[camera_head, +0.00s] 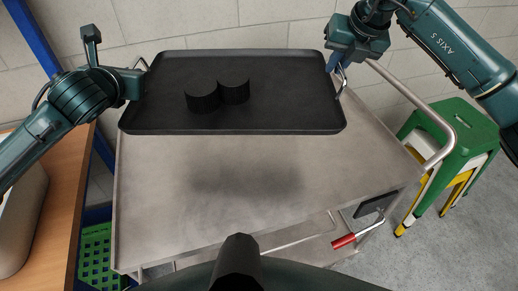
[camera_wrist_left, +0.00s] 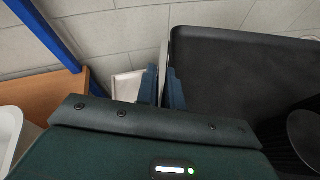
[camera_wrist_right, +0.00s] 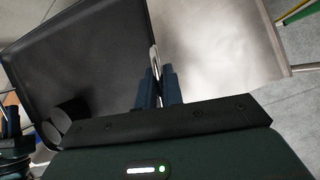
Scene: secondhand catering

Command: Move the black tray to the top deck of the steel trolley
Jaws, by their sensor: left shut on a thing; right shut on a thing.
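The black tray (camera_head: 290,100) is held level above the top deck of the steel trolley (camera_head: 190,210), with its shadow on the deck below. Two dark round cups or tins (camera_head: 202,98) stand touching each other on the tray. My left gripper (camera_head: 142,72) is shut on the tray's left handle. My right gripper (camera_head: 340,72) is shut on the tray's right handle. The tray also shows in the left wrist view (camera_wrist_left: 225,75) and in the right wrist view (camera_wrist_right: 100,45). The deck under the tray's far part is hidden.
A wooden counter (camera_head: 62,200) with a pale container (camera_head: 22,215) stands at the left. A green crate (camera_head: 95,250) is low beside the trolley. The trolley's push handle (camera_head: 425,120) rises at the right. Stacked green, white and yellow stools (camera_head: 460,140) stand beyond it.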

